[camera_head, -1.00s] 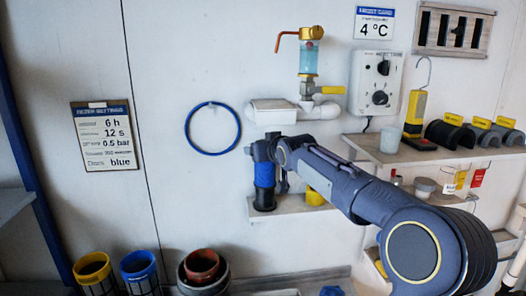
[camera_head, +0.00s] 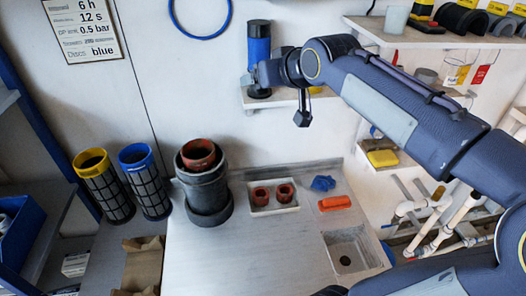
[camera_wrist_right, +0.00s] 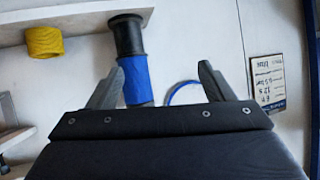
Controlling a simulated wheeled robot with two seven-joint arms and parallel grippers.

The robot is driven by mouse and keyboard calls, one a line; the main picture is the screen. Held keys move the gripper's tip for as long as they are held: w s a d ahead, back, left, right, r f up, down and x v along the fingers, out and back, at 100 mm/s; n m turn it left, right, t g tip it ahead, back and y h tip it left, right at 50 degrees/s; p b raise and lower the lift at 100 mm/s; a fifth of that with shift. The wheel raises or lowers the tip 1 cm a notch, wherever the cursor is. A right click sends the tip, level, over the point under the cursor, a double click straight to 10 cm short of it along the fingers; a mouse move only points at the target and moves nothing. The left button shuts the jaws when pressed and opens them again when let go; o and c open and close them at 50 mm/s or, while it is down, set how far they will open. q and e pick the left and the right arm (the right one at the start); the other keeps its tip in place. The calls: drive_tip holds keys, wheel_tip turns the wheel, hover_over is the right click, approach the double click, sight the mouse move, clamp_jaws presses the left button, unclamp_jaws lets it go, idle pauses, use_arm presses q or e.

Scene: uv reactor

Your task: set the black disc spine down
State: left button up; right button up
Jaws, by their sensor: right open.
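A black cylinder with a wide blue band (camera_head: 259,45) stands upright on the small wall shelf; I take it for the disc spine, though no plain black one shows. My right gripper (camera_head: 251,76) is beside its lower part. In the right wrist view, the cylinder (camera_wrist_right: 134,70) appears upside down, partly behind the left finger. My right gripper (camera_wrist_right: 165,85) is open, with its fingers apart and nothing clamped between them. I cannot tell whether a finger touches the cylinder. My left gripper is out of view.
The small shelf (camera_head: 285,101) also holds a yellow cup (camera_wrist_right: 45,42). Below, a grey counter (camera_head: 265,250) carries a dark pot (camera_head: 208,195), a tray with red cups (camera_head: 273,210) and an orange block (camera_head: 334,203). Yellow-rimmed (camera_head: 103,185) and blue-rimmed (camera_head: 145,180) mesh baskets stand at left.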

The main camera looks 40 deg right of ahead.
drive_tip(key=s+a+f+g+y, duration=0.2)
drive_tip(key=s+a+f+g, duration=0.1)
drive_tip(key=s+a+f, duration=0.5)
drive_tip(key=s+a+f+n+g+y, duration=0.1)
drive_tip(key=s+a+f+g+y, duration=0.2)
drive_tip(key=s+a+f, duration=0.6)
drive_tip(key=s+f, duration=0.3)
drive_tip(key=f, duration=0.2)
drive_tip(key=shift+f+y, duration=0.15)
drive_tip(key=shift+y, duration=0.15)
